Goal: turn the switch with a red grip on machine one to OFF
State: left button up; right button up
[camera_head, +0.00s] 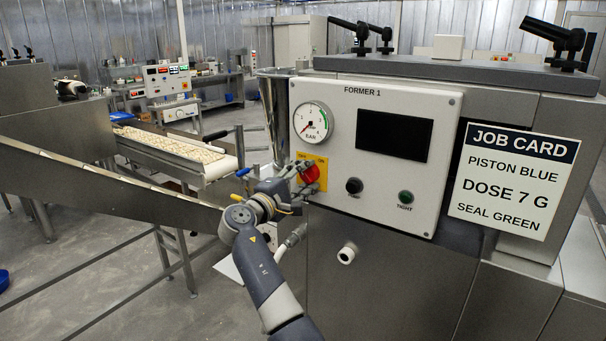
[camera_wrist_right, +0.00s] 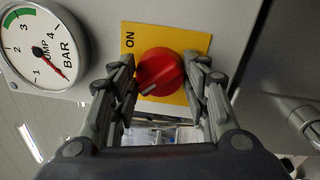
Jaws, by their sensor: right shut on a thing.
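The switch with the red grip (camera_head: 309,173) sits on a yellow plate (camera_head: 322,163) on the front panel of the machine marked FORMER 1 (camera_head: 450,118), below its gauge. My right gripper (camera_head: 302,178) is at the switch. In the right wrist view its fingers lie on both sides of the red grip (camera_wrist_right: 161,70) and are shut on it. The word ON shows on the yellow plate (camera_wrist_right: 190,40) there. A pale mark shows on the grip's edge; the OFF label cannot be read. My left gripper is not in view.
A pressure gauge (camera_head: 311,122) is just above the switch. A black knob (camera_head: 354,186) and a green knob (camera_head: 405,197) are to its right, below a dark display (camera_head: 394,139). A conveyor (camera_head: 180,152) with pasta stands to the left. A job card (camera_head: 512,180) hangs at right.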

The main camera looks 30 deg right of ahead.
jog(key=shift+r, duration=0.1)
dwell(0.3)
jog(key=o, duration=1.1)
jog(key=shift+d, duration=0.1)
jog(key=shift+c, duration=0.2)
jog(key=v, duration=1.2)
jog(key=shift+w, duration=0.1)
